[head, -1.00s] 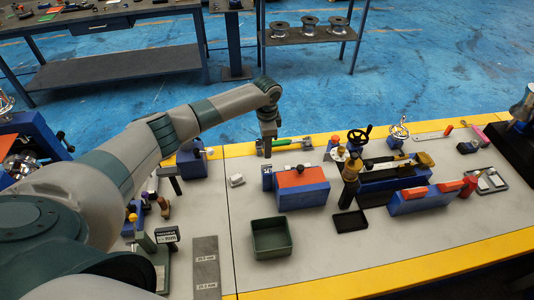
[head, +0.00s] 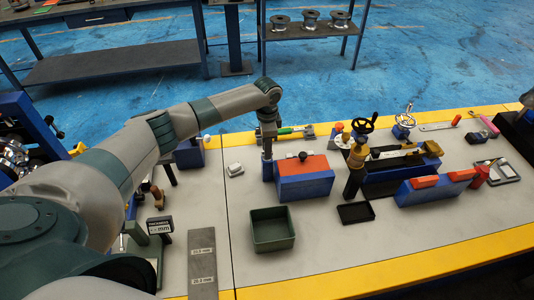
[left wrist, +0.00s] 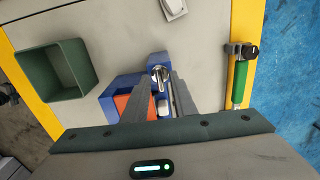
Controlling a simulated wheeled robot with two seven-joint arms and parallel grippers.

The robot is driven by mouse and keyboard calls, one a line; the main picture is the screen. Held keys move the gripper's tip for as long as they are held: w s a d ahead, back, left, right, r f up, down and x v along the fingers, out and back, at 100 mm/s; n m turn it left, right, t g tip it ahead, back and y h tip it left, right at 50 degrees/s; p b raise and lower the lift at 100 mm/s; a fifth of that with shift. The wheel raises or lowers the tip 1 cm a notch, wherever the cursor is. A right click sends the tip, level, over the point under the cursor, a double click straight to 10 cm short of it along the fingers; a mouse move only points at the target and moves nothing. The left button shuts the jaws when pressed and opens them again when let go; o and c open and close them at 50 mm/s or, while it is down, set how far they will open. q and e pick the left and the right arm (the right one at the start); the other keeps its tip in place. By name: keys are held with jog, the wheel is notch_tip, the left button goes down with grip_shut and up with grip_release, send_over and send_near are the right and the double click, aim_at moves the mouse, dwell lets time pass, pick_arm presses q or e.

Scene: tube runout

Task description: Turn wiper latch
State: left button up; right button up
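A blue block (head: 305,187) with an orange top (head: 302,168) and a dark knob stands near the middle of the bench. My left gripper (head: 267,172) points down at the block's left end and hides that end in the head view. In the left wrist view its two fingers (left wrist: 160,95) stand apart, with the silver part showing between their tips. Contact cannot be told. My right gripper is not in view.
A green open bin (head: 272,246) stands in front of the block. A small white piece (head: 235,169) lies to its left. A green-handled tool (head: 290,131) lies behind. A brass-topped black post (head: 355,170) and a blue fixture (head: 395,180) stand to the right.

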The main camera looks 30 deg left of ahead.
pick_arm(q)
jog(key=shift+p, duration=0.3)
jog(key=shift+c, duration=0.4)
grip_shut()
